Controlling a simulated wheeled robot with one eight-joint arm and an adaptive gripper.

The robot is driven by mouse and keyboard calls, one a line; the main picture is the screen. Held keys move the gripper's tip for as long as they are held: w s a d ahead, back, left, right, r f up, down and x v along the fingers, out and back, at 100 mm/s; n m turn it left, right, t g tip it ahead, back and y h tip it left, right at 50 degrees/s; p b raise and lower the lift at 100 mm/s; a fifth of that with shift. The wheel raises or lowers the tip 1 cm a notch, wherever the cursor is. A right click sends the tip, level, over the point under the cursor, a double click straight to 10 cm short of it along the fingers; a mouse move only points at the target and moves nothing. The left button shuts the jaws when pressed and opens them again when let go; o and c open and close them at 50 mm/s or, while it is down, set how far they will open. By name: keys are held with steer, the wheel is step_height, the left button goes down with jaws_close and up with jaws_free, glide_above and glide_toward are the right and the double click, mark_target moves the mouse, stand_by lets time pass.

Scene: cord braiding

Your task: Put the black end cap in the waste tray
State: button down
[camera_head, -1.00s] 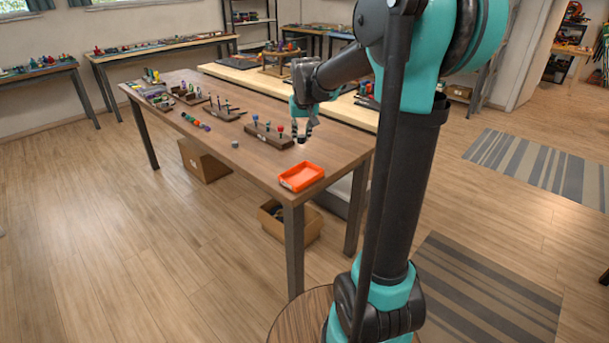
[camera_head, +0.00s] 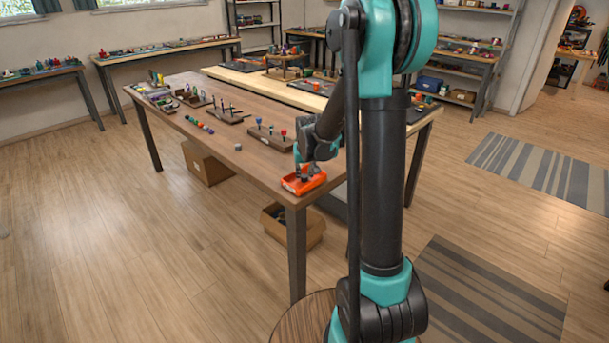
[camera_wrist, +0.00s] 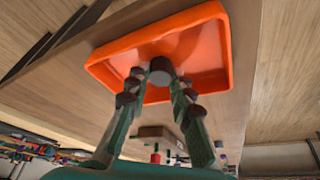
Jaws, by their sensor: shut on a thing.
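The orange waste tray (camera_head: 291,186) lies at the near right corner of the wooden table. My gripper (camera_head: 304,178) is over the tray, its fingers partly hidden by my arm in the head view. In the wrist view my gripper (camera_wrist: 161,82) is shut on a small dark round piece, the black end cap (camera_wrist: 161,66), held between the fingertips. The tray's orange rim (camera_wrist: 165,27) surrounds the cap in that view. I cannot tell whether the cap touches the tray floor.
A dark peg rack (camera_head: 270,138) with coloured pegs stands just behind the tray. A small grey cylinder (camera_head: 238,147) stands on the table to the left. More racks and parts lie toward the far end. The table edge is close to the tray.

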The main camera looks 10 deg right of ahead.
steer(key=shift+f, duration=0.15)
steer(key=c, duration=1.3)
jaws_free()
steer(key=v, duration=1.2)
steer(key=s+d+f, duration=0.1)
steer(key=s+f, duration=0.3)
steer(key=s, duration=0.4)
steer(key=s+d+f, duration=0.1)
steer(key=s+f, duration=0.3)
steer(key=s, duration=0.5)
steer(key=s+d+f, duration=0.2)
steer(key=s+f, duration=0.2)
steer(key=s, duration=0.4)
steer(key=shift+s, duration=0.25)
